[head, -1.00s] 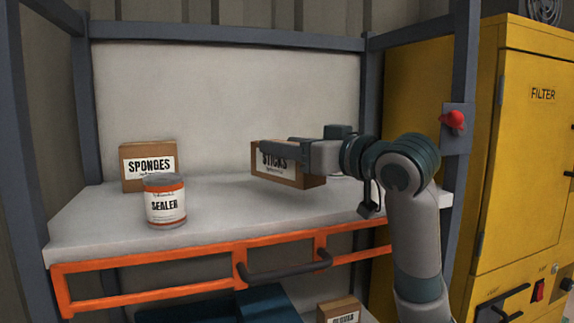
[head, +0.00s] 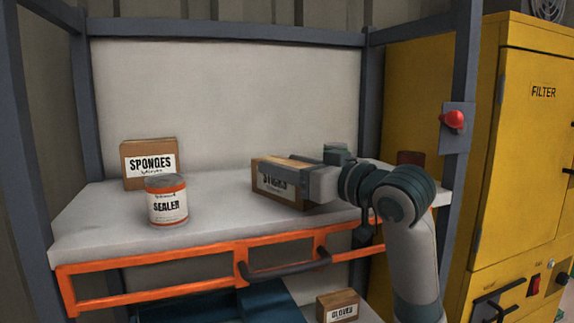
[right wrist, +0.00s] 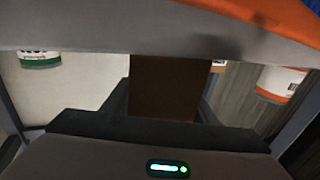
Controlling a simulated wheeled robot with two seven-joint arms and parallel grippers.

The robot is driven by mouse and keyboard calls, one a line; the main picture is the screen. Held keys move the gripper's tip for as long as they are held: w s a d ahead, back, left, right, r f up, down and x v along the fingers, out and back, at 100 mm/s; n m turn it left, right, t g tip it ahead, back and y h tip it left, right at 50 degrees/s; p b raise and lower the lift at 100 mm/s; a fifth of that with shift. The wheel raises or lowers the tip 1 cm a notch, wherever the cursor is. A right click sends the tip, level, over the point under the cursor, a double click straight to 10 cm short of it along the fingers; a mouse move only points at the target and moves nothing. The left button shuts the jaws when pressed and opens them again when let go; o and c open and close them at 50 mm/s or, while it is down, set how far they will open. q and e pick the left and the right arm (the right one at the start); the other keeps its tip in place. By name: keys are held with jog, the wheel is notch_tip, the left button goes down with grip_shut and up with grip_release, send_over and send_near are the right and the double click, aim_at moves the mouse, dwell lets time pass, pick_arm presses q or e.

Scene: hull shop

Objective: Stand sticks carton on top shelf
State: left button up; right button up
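The sticks carton (head: 262,180) is a brown box with a white label, at the middle of the top shelf (head: 220,205). My right gripper (head: 285,172) reaches in from the right and is shut on it, one finger across the label and hiding part of it. In the right wrist view the carton (right wrist: 168,90) sits between the two dark fingers. My left gripper is not in view.
A sponges carton (head: 149,165) and a sealer can (head: 167,202) stand on the shelf's left. A dark red-brown object (head: 411,158) is at its right end. Below are a gloves carton (head: 338,306) and blue bin (head: 215,308). A yellow filter cabinet (head: 535,150) stands right. Shelf space between sealer and sticks is clear.

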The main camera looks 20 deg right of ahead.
jog(key=shift+o, duration=0.7)
jog(key=shift+r, duration=0.15)
jog(key=shift+s+d+b, duration=0.2)
jog(key=shift+s+b, duration=0.15)
jog(key=shift+s, duration=0.1)
jog(key=b+v, duration=0.5)
jog(key=v, duration=0.5)
jog(key=shift+s+d, duration=0.1)
jog(key=shift+s+d+b, duration=0.15)
jog(key=shift+s+b, duration=0.2)
jog(key=shift+s, duration=0.05)
